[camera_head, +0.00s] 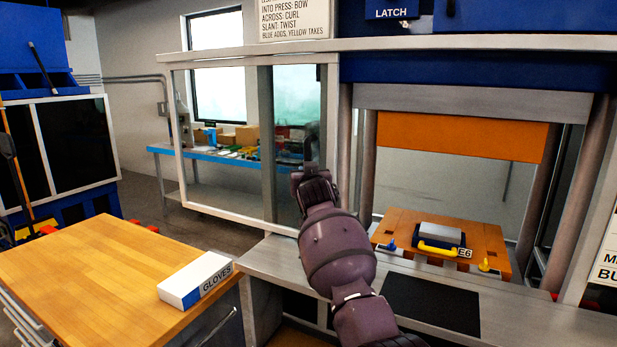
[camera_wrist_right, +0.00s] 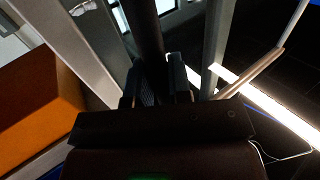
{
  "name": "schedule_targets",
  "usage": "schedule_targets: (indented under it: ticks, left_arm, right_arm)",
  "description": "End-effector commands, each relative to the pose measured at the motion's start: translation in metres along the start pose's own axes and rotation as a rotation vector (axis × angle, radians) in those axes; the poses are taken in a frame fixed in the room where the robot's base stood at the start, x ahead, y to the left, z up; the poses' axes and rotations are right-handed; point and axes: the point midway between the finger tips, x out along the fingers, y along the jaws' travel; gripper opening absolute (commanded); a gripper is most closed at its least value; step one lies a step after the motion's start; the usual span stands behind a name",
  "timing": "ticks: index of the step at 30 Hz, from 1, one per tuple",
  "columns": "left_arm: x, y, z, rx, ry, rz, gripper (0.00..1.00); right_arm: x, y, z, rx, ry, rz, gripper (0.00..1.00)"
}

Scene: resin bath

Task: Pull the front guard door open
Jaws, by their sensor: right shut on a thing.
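The front guard door (camera_head: 235,212) is a clear panel in a pale metal frame in the head view. It stands to the left of the press opening, and the opening shows no panel across it. My right gripper (camera_head: 312,177) is at the door's right edge. In the right wrist view my right gripper (camera_wrist_right: 156,85) has its two fingers on either side of a dark upright bar (camera_wrist_right: 150,35), apparently the door's handle, and is shut on it. In the head view the handle is hidden behind the gripper. My left gripper is not in view.
Inside the press, an orange upper block (camera_head: 460,136) hangs above an orange-brown base (camera_head: 395,220) carrying a grey mould with a yellow handle (camera_head: 437,248). A wooden-topped cabinet (camera_head: 90,265) with a gloves box (camera_head: 195,279) stands front left. A dark mat (camera_head: 432,303) lies on the ledge.

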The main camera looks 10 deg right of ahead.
Motion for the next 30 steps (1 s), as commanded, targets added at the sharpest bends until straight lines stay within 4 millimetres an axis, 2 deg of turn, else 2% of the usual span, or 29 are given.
schedule_targets:
  ticks: [11,12,16,30]
  left_arm:
    - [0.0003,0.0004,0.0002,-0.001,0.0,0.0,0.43]
    - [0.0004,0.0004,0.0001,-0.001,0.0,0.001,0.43]
    - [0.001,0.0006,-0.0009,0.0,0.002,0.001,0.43]
    - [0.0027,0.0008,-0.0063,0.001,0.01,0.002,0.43]
  right_arm:
    - [0.0001,-0.0008,-0.0002,0.0,0.0,-0.001,0.0]
    - [0.0,-0.0008,-0.0002,0.0,0.0,-0.001,0.23]
    - [0.0001,-0.0006,0.0,0.0,0.0,0.0,0.43]
    - [-0.0001,0.0009,-0.0002,0.0,0.0,0.0,0.44]
